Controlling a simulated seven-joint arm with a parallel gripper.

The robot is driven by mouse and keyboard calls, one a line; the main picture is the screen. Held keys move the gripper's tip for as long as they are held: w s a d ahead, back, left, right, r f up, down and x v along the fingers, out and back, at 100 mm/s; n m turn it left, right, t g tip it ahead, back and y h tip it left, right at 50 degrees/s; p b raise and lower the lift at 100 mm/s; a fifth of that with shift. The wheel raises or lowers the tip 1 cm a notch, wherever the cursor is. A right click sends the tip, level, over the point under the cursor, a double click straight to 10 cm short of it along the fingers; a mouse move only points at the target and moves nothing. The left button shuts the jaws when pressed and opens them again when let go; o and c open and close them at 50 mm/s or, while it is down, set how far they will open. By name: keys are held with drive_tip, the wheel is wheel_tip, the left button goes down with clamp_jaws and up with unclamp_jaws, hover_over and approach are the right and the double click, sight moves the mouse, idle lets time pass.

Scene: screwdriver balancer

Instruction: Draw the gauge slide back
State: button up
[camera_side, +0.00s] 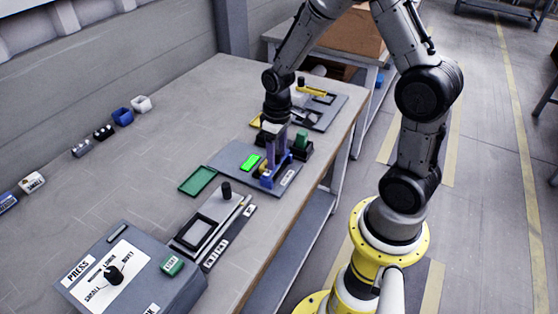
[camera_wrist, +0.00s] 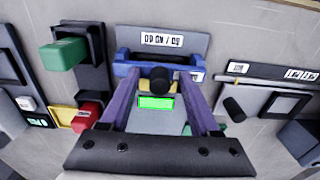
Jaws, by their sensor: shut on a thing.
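The gauge station has a grey plate (camera_side: 229,158) with a bright green lit panel (camera_side: 250,161) and a white-labelled strip (camera_wrist: 195,42). The blue gauge slide (camera_side: 267,182) sits at the plate's near end; it also shows as a blue bar (camera_wrist: 122,69) in the wrist view. A black round knob (camera_wrist: 160,80) stands in front of it, with a yellow part (camera_wrist: 146,88) beside it. My gripper (camera_side: 276,165) reaches down over the slide. Its two purple fingers (camera_wrist: 158,77) are shut on the slide, one each side of the knob. The exact contact is partly hidden.
A green block (camera_side: 301,139) in a black holder stands close right of my gripper. A green tray (camera_side: 198,180) lies left. A framed station with a black knob (camera_side: 226,191) and a grey press box (camera_side: 133,270) stand nearer the camera.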

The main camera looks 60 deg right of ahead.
drive_tip(key=shift+w+f, duration=0.65)
drive_tip(key=shift+w, duration=0.6)
clamp_jaws()
drive_tip(key=shift+w+d, duration=0.1)
drive_tip(key=shift+w, duration=5.7)
drive_tip(key=o, duration=0.8)
unclamp_jaws()
drive_tip(key=shift+o, duration=0.6)
drive_tip(key=shift+a, duration=0.3)
wheel_tip(320, 180, up, 8)
drive_tip(key=shift+w+d+f, duration=0.2)
drive_tip(key=shift+w+f, duration=0.05)
drive_tip(key=shift+w, duration=0.05)
